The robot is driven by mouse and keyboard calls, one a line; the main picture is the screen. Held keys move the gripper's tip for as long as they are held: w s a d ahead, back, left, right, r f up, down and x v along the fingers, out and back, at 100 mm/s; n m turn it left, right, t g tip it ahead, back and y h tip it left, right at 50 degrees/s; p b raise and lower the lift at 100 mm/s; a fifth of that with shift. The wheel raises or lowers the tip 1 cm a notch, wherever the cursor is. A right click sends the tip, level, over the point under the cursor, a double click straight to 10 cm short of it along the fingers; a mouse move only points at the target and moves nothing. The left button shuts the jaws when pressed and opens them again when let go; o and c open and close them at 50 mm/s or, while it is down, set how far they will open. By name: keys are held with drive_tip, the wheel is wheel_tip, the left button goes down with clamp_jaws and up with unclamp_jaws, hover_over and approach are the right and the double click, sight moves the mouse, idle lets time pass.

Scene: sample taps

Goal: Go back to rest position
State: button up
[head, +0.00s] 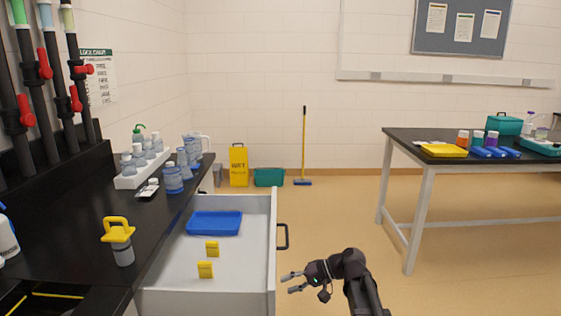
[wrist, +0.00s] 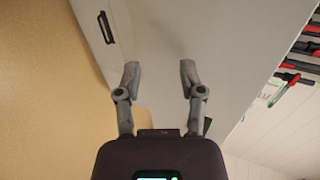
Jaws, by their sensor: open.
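My gripper (head: 291,283) is open and empty in the head view, just right of the front of the open drawer. In the wrist view my gripper (wrist: 157,77) shows two spread fingers with nothing between them. The white drawer (head: 180,285) is pulled out and holds a blue tray (head: 214,223) and two small yellow blocks, one (head: 212,249) behind the other (head: 205,270). Its dark handle (head: 283,237) is on the right side, clear of my fingers; the handle (wrist: 106,27) also shows in the wrist view.
A black counter (head: 75,215) at left bears a yellow-topped bottle (head: 119,240) and several blue-labelled bottles. Red-handled taps (head: 26,110) stand behind it. A black-topped table (head: 400,140) stands at right. A yellow sign (head: 238,165) and broom (head: 304,140) stand by the wall. The middle floor is clear.

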drive_tip(key=s+d+f+h, duration=1.1)
drive_tip(key=d+h, duration=0.2)
drive_tip(key=d, duration=0.1)
wheel_tip(320, 180, up, 25)
drive_tip(key=p, duration=2.4)
drive_tip(key=shift+f, duration=0.2)
